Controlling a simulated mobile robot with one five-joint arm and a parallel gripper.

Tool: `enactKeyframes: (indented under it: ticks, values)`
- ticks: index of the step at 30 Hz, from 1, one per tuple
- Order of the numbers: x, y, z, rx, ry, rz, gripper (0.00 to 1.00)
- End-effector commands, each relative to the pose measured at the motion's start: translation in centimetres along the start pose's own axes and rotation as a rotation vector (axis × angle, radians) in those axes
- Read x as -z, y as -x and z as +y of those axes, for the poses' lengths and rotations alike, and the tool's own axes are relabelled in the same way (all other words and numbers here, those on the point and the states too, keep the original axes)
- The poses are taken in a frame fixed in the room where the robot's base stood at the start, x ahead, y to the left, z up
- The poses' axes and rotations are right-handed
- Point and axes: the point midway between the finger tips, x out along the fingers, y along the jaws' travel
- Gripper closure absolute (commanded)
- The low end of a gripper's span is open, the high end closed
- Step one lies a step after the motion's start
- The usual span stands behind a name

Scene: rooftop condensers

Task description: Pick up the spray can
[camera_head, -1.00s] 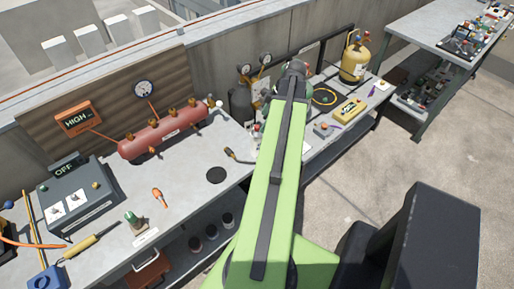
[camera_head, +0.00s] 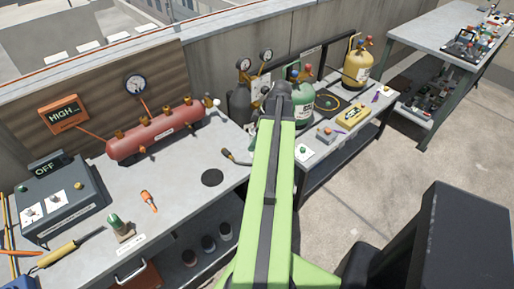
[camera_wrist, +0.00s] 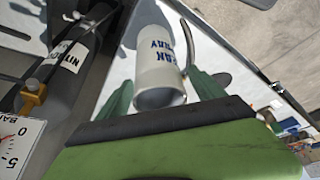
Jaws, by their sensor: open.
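A white can with blue lettering (camera_wrist: 160,62), which looks like the spray can, lies in the picture between the two green fingers of my gripper (camera_wrist: 163,92) in the wrist view. The fingers are apart, one on each side of its near end. I cannot tell whether either finger touches it. In the head view my own arm hides the gripper and the can, over the bench near the gauges.
A dark cylinder (camera_wrist: 62,60) lies left of the can in the wrist view. In the head view a green tank (camera_head: 301,108) shows beside my arm, and a yellow tank (camera_head: 357,66) stands farther right. A red manifold (camera_head: 155,136) is at left. Open floor (camera_head: 410,165) lies right.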

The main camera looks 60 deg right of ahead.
Motion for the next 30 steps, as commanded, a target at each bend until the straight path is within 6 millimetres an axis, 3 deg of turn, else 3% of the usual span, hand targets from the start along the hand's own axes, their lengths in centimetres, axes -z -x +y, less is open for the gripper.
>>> enactKeyframes:
  ticks: [3, 21, 30]
  values:
    - [0.05, 0.22, 0.0, 0.0, -0.001, 0.0, 0.23]
    - [-0.04, 0.25, 0.02, -0.001, -0.002, 0.0, 1.0]
    - [0.0, 0.42, 0.03, -0.001, -0.002, 0.0, 1.0]
